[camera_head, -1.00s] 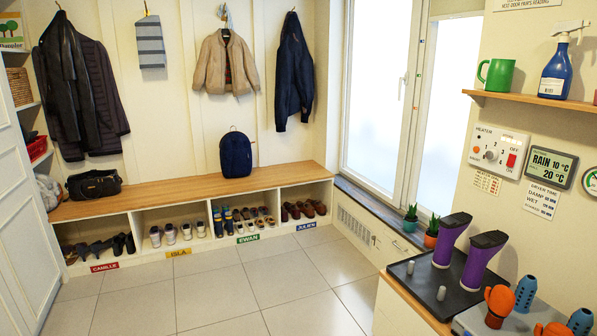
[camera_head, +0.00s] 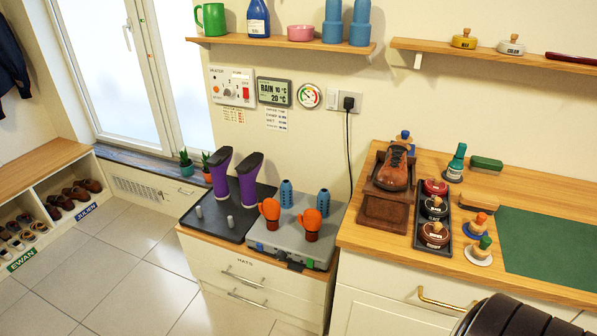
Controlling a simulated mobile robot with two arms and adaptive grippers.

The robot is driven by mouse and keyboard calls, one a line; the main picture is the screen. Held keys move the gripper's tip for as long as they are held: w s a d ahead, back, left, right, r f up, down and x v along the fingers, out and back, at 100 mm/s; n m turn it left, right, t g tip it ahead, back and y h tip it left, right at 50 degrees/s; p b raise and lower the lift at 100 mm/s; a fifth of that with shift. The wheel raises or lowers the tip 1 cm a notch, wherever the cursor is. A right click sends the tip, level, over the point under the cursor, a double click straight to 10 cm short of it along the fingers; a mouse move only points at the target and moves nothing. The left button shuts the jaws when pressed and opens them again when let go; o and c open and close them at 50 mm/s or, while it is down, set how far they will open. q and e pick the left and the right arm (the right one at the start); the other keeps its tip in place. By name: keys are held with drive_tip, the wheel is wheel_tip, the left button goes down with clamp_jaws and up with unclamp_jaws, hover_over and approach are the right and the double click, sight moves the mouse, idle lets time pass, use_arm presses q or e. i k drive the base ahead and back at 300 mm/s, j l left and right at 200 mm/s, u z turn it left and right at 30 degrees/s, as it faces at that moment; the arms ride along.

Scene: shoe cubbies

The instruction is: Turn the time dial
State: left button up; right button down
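A grey dryer box (camera_head: 265,238) with orange gloves (camera_head: 311,222) and blue pegs (camera_head: 323,202) stands on the drawer cabinet. Its front edge carries a green part (camera_head: 281,262) and a dark part (camera_head: 296,266), too small to tell whether either is the time dial. The white heater panel (camera_head: 232,88) on the wall has a round dial (camera_head: 229,92) and a red switch (camera_head: 246,93). A note (camera_head: 276,118) hangs below the grey weather display. Neither gripper shows; a dark ribbed part at the bottom right appears to be my arm.
Purple boots (camera_head: 248,178) stand on a black tray (camera_head: 212,222) left of the dryer. A wooden counter (camera_head: 375,235) on the right holds a brown shoe (camera_head: 394,168), polish tins (camera_head: 434,208) and brushes. Shelves (camera_head: 300,46) jut out above. The tiled floor (camera_head: 150,260) in front is clear.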

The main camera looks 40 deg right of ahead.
sight(281, 256)
drive_tip(key=z, duration=1.25)
